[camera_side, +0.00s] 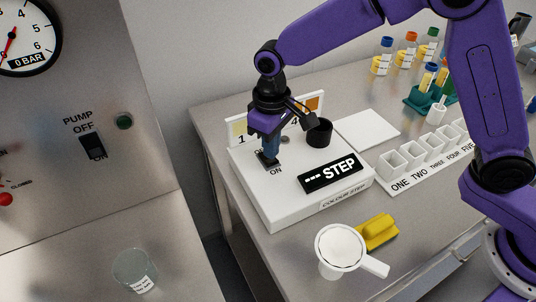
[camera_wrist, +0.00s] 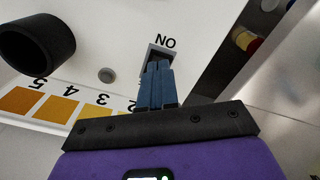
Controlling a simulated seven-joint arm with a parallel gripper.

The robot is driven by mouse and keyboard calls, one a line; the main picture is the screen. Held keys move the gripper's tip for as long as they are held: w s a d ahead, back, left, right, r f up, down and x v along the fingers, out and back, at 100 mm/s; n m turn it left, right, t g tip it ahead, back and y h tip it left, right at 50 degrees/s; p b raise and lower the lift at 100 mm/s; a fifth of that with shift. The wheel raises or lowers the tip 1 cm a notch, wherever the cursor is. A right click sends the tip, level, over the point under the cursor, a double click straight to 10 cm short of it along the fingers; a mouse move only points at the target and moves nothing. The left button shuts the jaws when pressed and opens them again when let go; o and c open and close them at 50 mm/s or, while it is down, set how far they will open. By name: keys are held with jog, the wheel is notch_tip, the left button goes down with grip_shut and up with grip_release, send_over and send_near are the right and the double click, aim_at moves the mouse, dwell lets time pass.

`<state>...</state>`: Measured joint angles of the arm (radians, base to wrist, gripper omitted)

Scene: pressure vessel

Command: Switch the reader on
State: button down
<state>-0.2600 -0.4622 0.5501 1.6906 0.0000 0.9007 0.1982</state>
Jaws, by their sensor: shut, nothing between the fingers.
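The reader (camera_side: 285,205) is a white box on the metal bench, labelled "COLOUR STEP", with a black display (camera_side: 332,173) showing "--- STEP". Its dark rocker switch (camera_side: 269,163) is on the left of the top face, with "ON" printed at the near end. The opposite label is mostly hidden. My gripper (camera_side: 270,153) is shut and empty, pointing down with its blue fingertips at the switch. In the wrist view, the fingertips (camera_wrist: 157,70) cover most of the switch slot (camera_wrist: 158,50), by "ON". I cannot tell whether they touch it, nor which way the rocker is tilted.
A black cup-like well (camera_side: 319,132) stands on the reader, near a numbered colour strip (camera_wrist: 60,104). White cups (camera_side: 409,158) and a tube rack (camera_side: 427,99) stand right. A separate pump switch (camera_side: 93,146) is left.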

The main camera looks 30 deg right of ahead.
aim_at(274, 161)
jog(key=shift+f, duration=0.95)
dwell(1.1)
jog(key=shift+r, duration=3.55)
jog(key=shift+s+d+r, duration=0.1)
jog(key=shift+s+d, duration=0.1)
jog(key=s+d+n, duration=0.6)
jog(key=s+d, duration=1.8)
jog(key=s, duration=0.2)
jog(key=shift+s+d+r+n, duration=0.15)
jog(key=shift+s+r+n, duration=0.05)
jog(key=shift+r+n, duration=0.15)
